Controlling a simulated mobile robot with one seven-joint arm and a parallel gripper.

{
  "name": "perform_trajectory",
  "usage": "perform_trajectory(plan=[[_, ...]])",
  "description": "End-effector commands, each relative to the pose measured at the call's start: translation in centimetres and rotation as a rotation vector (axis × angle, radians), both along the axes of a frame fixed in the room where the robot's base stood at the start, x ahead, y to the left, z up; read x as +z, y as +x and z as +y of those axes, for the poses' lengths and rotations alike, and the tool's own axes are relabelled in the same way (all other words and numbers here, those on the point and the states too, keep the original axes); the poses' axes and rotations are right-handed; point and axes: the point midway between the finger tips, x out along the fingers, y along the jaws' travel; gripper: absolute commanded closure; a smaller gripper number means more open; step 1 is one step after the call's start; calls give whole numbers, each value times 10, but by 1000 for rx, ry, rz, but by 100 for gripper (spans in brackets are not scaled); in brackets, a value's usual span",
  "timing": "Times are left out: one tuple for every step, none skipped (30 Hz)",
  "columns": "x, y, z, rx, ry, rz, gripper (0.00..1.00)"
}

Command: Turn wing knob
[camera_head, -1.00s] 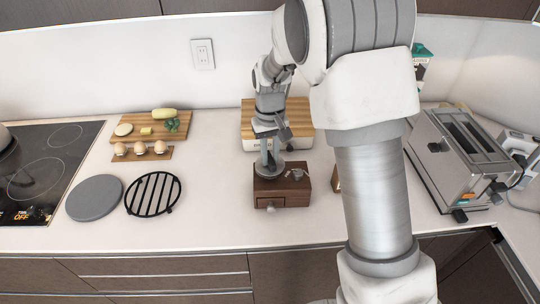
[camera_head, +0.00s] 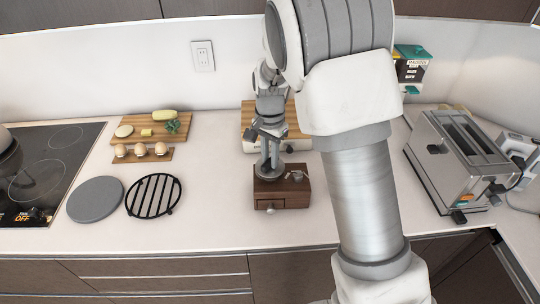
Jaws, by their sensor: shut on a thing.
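A wooden hand grinder (camera_head: 285,196) with a small front drawer stands on the counter in the middle. A round grey metal part sits on its top, and a small metal piece (camera_head: 296,176) shows at the right of the top. My gripper (camera_head: 270,163) points down over the metal part. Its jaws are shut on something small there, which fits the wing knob. The knob itself is hidden by the fingers and too small to make out.
A wooden-topped white appliance (camera_head: 250,135) stands right behind my gripper. A toaster (camera_head: 455,165) is at the right. A round black trivet (camera_head: 154,195), grey disc (camera_head: 95,199) and egg holder (camera_head: 142,155) are left. The counter in front of the grinder is clear.

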Motion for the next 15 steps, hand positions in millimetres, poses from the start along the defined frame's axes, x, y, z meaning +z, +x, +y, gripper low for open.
perform_trajectory(plan=[[2, 1, 0, -45, 0, -3, 100], [2, 1, 0, -74, 0, -3, 100], [2, 1, 0, -111, 0, -3, 100], [2, 1, 0, -140, 0, -3, 100], [2, 1, 0, -168, 0, -3, 100], [2, 1, 0, -206, -1, -2, 100], [2, 1, 0, -235, -1, -2, 100], [2, 1, 0, -263, -1, -2, 100], [2, 1, 0, -301, 0, -1, 100], [2, 1, 0, -329, 0, -1, 100], [2, 1, 0, -358, 0, -1, 100], [2, 1, 0, -396, -1, -2, 100], [3, 1, 0, -425, -1, -2, 100], [3, 1, 0, -453, 0, -3, 100], [3, 1, 0, -491, 0, -3, 100]])
